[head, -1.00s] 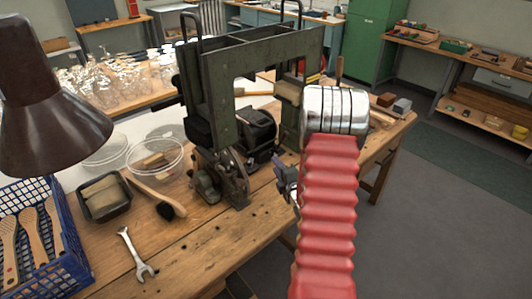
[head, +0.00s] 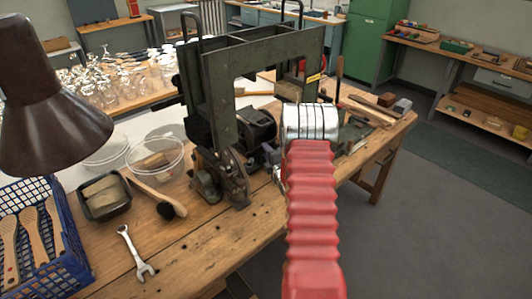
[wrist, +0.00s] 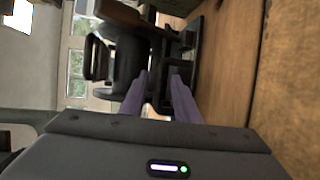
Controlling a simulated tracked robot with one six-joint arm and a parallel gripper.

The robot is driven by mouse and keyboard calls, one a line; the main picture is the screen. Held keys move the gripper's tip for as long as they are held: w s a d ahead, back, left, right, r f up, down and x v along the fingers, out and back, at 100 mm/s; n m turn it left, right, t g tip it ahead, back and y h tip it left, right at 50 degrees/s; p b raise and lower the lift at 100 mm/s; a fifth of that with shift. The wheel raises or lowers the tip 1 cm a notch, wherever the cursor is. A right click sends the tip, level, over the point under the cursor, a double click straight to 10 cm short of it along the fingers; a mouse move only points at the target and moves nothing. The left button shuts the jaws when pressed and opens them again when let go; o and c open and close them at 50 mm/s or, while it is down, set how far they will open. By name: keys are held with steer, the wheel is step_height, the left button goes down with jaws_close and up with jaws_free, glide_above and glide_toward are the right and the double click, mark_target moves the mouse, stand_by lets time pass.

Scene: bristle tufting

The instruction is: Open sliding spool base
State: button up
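The tufting machine has a dark green frame (head: 219,100) with a dark rounded motor-like unit (head: 257,125) low inside it, on the wooden bench. I cannot single out the sliding spool base with certainty. In the wrist view, dark machine parts (wrist: 123,65) with a round body and a black bracket lie just ahead of the fingers. My gripper (wrist: 158,75) shows two purple fingers standing apart, with dark machine structure beyond the gap. I see no clear contact. In the head view my arm's red sleeve and metal wrist hide most of the gripper, at the machine's right side.
On the wooden bench (head: 200,255) lie a wrench (head: 135,253), a brush (head: 160,200), a black tray (head: 104,197), clear bowls (head: 155,157) and a blue crate (head: 70,262). A brown lamp (head: 50,110) hangs at left. The floor at right is clear.

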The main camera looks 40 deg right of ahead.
steer(key=shift+w+d+f, duration=0.1)
steer(key=shift+w, duration=0.2)
jaws_close()
stand_by(0.5)
